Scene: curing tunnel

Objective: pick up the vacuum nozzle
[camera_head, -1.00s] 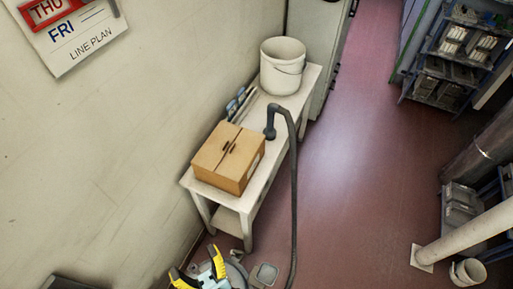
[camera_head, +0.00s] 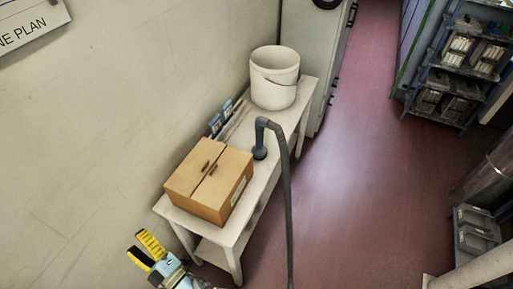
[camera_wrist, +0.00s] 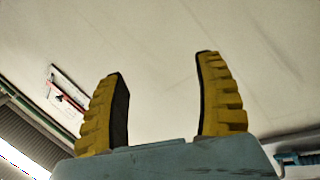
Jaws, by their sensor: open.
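The vacuum nozzle (camera_head: 260,151) is a dark grey head standing on the white bench, at the end of a dark hose (camera_head: 286,195) that arches up and hangs down over the bench's front edge. My gripper (camera_head: 140,249) is at the lower left in the head view, below and left of the bench, well apart from the nozzle. Its two yellow, ridged fingers stand apart with nothing between them. In the wrist view my gripper (camera_wrist: 162,95) points up at a pale ceiling or wall, and the nozzle does not show there.
The narrow white bench (camera_head: 256,198) stands along the wall. A closed cardboard box (camera_head: 208,180) lies left of the nozzle, and a white bucket (camera_head: 275,79) stands behind it. Small blue items (camera_head: 220,119) lie near the wall. The red floor (camera_head: 350,180) to the right is open.

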